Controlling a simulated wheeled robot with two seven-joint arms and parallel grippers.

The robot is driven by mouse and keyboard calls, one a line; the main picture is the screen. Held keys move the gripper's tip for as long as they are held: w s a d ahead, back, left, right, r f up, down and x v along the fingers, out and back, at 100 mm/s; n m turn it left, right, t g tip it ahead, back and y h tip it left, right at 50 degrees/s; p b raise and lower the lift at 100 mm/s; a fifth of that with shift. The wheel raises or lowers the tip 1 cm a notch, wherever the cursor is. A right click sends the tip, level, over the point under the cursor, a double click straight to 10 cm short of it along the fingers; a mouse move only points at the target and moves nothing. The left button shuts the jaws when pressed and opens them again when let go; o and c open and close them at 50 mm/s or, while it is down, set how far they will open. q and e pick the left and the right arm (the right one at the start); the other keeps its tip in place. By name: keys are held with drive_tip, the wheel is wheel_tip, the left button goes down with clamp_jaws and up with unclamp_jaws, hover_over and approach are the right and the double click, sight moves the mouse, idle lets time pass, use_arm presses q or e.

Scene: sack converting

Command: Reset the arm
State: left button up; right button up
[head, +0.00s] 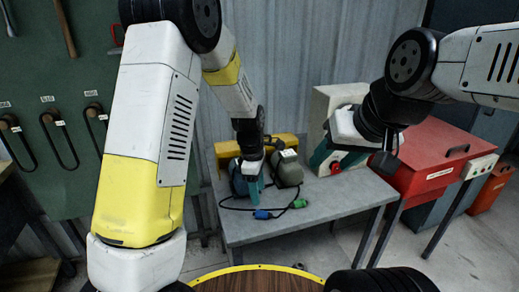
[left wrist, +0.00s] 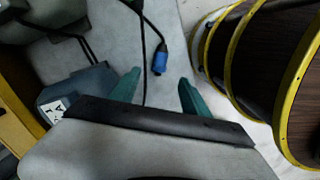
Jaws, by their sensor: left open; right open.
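My left arm comes in from the left, and its gripper (head: 256,194) hangs over the grey table, close to the grey-green device there. In the left wrist view its two teal fingers (left wrist: 159,78) are spread apart with nothing held between them. A blue plug on a black cable (left wrist: 160,60) lies beyond the fingertips. My right gripper (head: 321,158) is at the end of the arm from the right, in front of the beige box. It is open, its teal fingers partly hidden, and I see nothing held in it.
The grey table (head: 345,203) carries the device (head: 288,170), a yellow item (head: 228,152), cables and a green plug (head: 299,203). A beige box (head: 340,100) and red cabinet (head: 425,165) stand right. A round brown yellow-rimmed top (head: 262,280) is near; yellow-banded brown drums (left wrist: 250,45) also show.

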use_arm(q)
drive_tip(key=s+a+r+m+t+h, duration=0.1)
drive_tip(key=s+a+r+m+t, duration=0.2)
drive_tip(key=r, duration=0.8)
drive_tip(key=s+a+r+m+t, duration=0.1)
drive_tip(key=s+a+r+m, duration=0.4)
drive_tip(key=s, duration=0.3)
drive_tip(key=s+a+r+m+t, duration=0.2)
drive_tip(key=s+a+r+m, duration=0.3)
drive_tip(key=s+r+m, duration=0.3)
drive_tip(key=shift+s+a, duration=0.25)
drive_tip(key=shift+s, duration=0.1)
drive_tip(key=shift+r, duration=0.1)
